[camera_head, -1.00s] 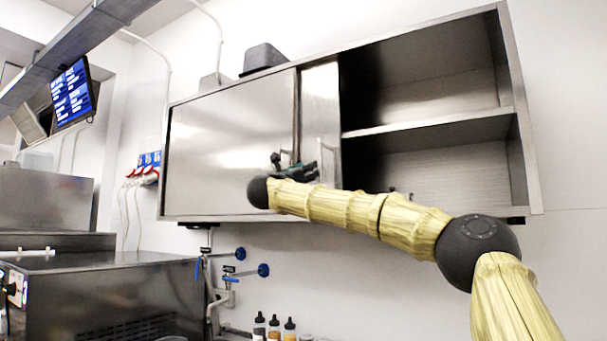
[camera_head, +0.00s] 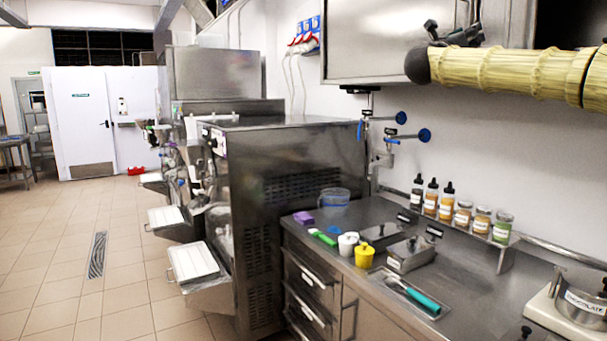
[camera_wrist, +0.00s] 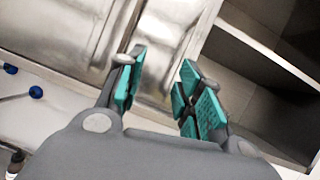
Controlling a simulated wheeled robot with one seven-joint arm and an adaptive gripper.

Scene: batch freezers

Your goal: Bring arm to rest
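My arm, in a yellow ribbed cover, reaches in from the right at the top of the head view, in front of the steel wall cabinet (camera_head: 375,40). My gripper (camera_head: 452,34) is small and dark there, above the black wrist joint. In the wrist view, my gripper (camera_wrist: 158,92) has two teal-padded fingers with a clear gap between them. Nothing is held in the gap. The cabinet's steel front (camera_wrist: 75,30) is behind the fingers, and its open shelves (camera_wrist: 262,62) are at the right. I cannot tell the exact distance from the fingers to the cabinet.
Below is a steel counter (camera_head: 345,215) with bottles (camera_head: 430,197), a yellow cup (camera_head: 364,256), a teal-handled tool (camera_head: 415,295) and a pot (camera_head: 580,305). Batch freezers (camera_head: 290,170) stand left of it.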

